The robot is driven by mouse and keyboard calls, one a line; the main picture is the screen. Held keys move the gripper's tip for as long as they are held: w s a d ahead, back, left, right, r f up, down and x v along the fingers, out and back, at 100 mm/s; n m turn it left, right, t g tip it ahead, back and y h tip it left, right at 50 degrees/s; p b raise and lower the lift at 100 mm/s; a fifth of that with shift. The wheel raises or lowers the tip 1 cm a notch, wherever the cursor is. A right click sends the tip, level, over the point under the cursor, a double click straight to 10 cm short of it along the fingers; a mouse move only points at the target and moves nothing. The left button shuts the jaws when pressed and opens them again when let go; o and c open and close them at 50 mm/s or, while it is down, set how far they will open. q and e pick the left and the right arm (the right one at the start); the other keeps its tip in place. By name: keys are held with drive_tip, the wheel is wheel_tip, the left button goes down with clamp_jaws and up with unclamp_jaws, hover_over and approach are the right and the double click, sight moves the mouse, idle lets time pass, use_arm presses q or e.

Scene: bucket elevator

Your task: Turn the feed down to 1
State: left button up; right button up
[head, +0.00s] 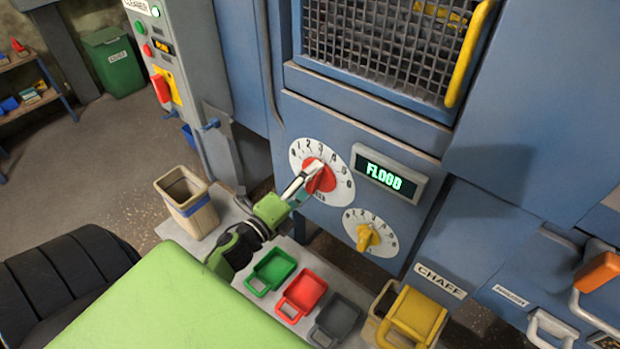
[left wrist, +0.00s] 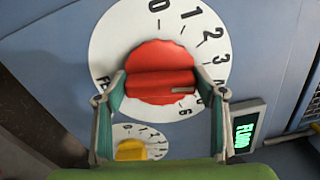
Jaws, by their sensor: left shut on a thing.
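The red feed knob (head: 322,180) sits on a white numbered dial (head: 335,195) on the blue machine panel. My left gripper (head: 303,183) is shut on the red knob from the left and front. In the left wrist view the knob (left wrist: 160,72) lies between both fingers. A grey mark on the knob's bar points right there, toward the higher numbers; the exact number is unclear. The display (head: 387,176) beside the dial reads FLOOD in green. My right gripper is not in view.
A smaller dial with a yellow knob (head: 367,238) is below right. Green (head: 270,272), red (head: 301,294), grey (head: 336,319) and yellow (head: 415,316) buckets stand below the panel. A tan bin (head: 187,201) is at left.

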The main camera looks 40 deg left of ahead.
use_arm(q)
drive_tip(key=n+p, duration=0.3)
drive_tip(key=n, duration=0.3)
drive_tip(key=n+p, duration=0.1)
drive_tip(key=n, duration=0.2)
drive_tip(key=shift+f, duration=0.1)
drive_tip(key=shift+d+f+n+p, duration=0.15)
drive_tip(key=shift+n+p, duration=0.45)
drive_tip(key=shift+n, duration=0.9)
drive_tip(key=o, duration=1.1)
drive_tip(key=shift+o, duration=0.2)
drive_tip(key=shift+s, duration=0.1)
